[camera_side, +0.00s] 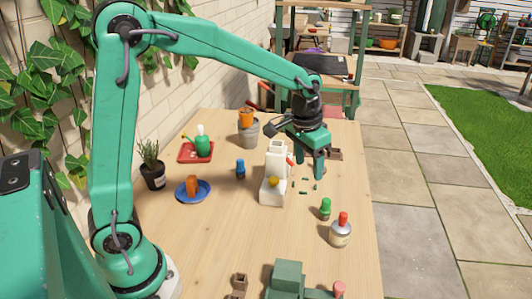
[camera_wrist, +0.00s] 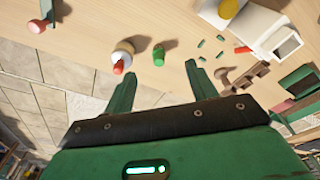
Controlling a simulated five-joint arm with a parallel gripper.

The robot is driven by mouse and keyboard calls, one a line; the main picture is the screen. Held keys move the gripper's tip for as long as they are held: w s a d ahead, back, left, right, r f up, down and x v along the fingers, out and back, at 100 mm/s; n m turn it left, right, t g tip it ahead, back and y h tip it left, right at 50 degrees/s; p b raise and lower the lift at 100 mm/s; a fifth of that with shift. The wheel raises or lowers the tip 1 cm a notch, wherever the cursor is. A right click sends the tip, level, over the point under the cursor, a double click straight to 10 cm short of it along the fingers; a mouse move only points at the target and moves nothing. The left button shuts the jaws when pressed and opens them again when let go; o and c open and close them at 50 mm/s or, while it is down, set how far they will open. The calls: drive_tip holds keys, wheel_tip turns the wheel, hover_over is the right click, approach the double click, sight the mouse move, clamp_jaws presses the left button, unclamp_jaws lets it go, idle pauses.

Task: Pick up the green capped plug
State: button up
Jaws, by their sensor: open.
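The green capped plug (camera_side: 325,209) stands upright on the wooden table in the side view, left of and behind a white bottle with a red cap (camera_side: 340,232). In the wrist view the plug (camera_wrist: 158,56) shows just past the fingertips, about midway between them, with the bottle (camera_wrist: 122,54) to its left. My gripper (camera_side: 319,168) is above the table, behind the plug and beside the white dispenser (camera_side: 276,166). Its two fingers (camera_wrist: 162,78) are apart with nothing between them.
Several small green pieces (camera_side: 304,182) lie near the dispenser. A blue plug (camera_side: 240,169), blue saucer (camera_side: 206,197), red tray (camera_side: 186,157) and potted plant (camera_side: 152,175) stand to the left. A green block (camera_side: 287,274) is at the front.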

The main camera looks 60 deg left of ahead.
drive_tip(key=g, duration=0.2)
hover_over(326, 209)
drive_tip(key=a, duration=0.1)
drive_tip(key=f, duration=0.9)
drive_tip(key=shift+w+f, duration=0.4)
drive_tip(key=shift+f, duration=3.9)
drive_tip(key=c, duration=1.1)
drive_tip(key=shift+o, duration=0.2)
drive_tip(key=shift+r, duration=0.1)
drive_tip(key=shift+r, duration=4.95)
